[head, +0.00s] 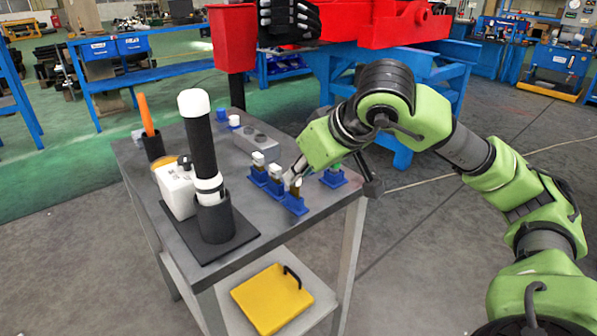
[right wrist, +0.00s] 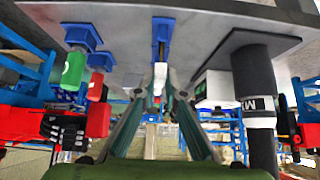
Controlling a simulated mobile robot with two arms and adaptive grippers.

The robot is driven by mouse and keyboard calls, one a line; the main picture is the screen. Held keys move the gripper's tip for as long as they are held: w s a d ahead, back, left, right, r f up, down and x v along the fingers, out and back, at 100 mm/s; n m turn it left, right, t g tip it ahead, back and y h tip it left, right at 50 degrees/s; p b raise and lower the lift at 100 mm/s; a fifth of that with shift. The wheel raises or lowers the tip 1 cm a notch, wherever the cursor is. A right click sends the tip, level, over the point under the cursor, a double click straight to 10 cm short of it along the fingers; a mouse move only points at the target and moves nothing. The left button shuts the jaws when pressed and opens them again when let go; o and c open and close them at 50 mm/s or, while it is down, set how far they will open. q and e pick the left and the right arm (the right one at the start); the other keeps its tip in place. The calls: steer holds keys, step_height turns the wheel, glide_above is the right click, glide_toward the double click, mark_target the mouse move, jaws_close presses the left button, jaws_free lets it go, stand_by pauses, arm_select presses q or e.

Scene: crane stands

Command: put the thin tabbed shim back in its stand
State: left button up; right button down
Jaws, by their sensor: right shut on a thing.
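My right gripper (head: 291,180) is low over the right front part of the grey table, at a blue stand (head: 296,205). It is shut on a thin piece, which I take to be the shim; a brownish part of it (head: 295,191) shows just above that stand. In the right wrist view the fingertips (right wrist: 160,80) close on the piece, and the stand (right wrist: 162,27) is straight ahead of them. The piece lines up with the stand, but I cannot tell whether it is seated. The fingers hide most of it. My left gripper is not in view.
Two blue stands with white-topped pieces (head: 258,159) are close to the left of my gripper. Another blue stand (head: 333,178) with a green piece is to the right. A tall black cylinder (head: 201,140) and a white box (head: 176,190) stand further left.

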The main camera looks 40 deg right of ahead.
steer(key=shift+f+b, duration=0.55)
steer(key=shift+f, duration=0.25)
steer(key=c, duration=2)
jaws_free()
steer(key=shift+r, duration=0.15)
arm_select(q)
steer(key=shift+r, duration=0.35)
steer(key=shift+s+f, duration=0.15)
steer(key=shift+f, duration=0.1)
arm_select(e)
steer(key=shift+s+r+p, duration=0.4)
steer(key=shift+r+p, duration=0.05)
steer(key=shift+r, duration=0.15)
steer(key=shift+s+d+r, duration=0.1)
steer(key=shift+s+r, duration=0.4)
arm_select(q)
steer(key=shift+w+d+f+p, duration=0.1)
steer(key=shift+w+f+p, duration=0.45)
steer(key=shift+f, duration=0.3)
arm_select(e)
steer(key=shift+v, duration=1.05)
steer(key=shift+s+r, duration=0.1)
